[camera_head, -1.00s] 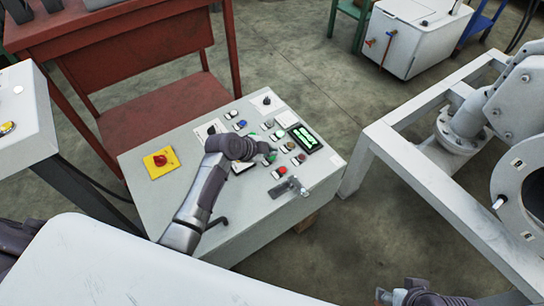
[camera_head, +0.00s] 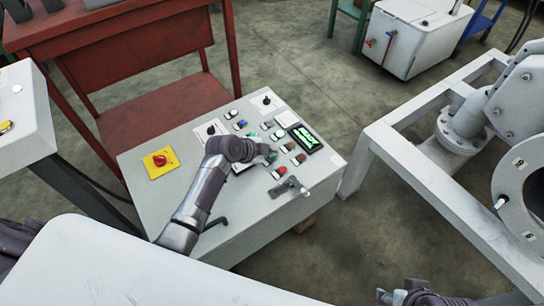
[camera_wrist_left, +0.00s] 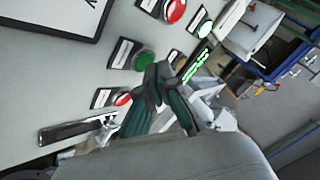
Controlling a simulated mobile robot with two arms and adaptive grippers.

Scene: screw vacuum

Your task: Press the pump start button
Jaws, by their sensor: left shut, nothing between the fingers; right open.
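The grey control panel (camera_head: 180,205) carries several red, green, blue and white buttons, and I cannot read the labels. My left gripper (camera_head: 272,151) is shut and empty, low over the button rows. In the left wrist view, its fingertips (camera_wrist_left: 160,80) are right beside a green button (camera_wrist_left: 145,60); I cannot tell whether they touch it. A red button (camera_wrist_left: 123,99) and another red button (camera_wrist_left: 174,10) lie on either side, and a second green button (camera_wrist_left: 205,29) is further right. My right gripper (camera_head: 408,294) is open at the bottom edge, partly cut off.
A yellow plate with a red emergency stop (camera_head: 160,159) is on the panel's left. A lit green display (camera_head: 305,138) and a lever handle (camera_head: 290,187) lie near the buttons. A white metal frame (camera_head: 385,150) stands to the right, and a red-brown bench (camera_head: 155,105) behind.

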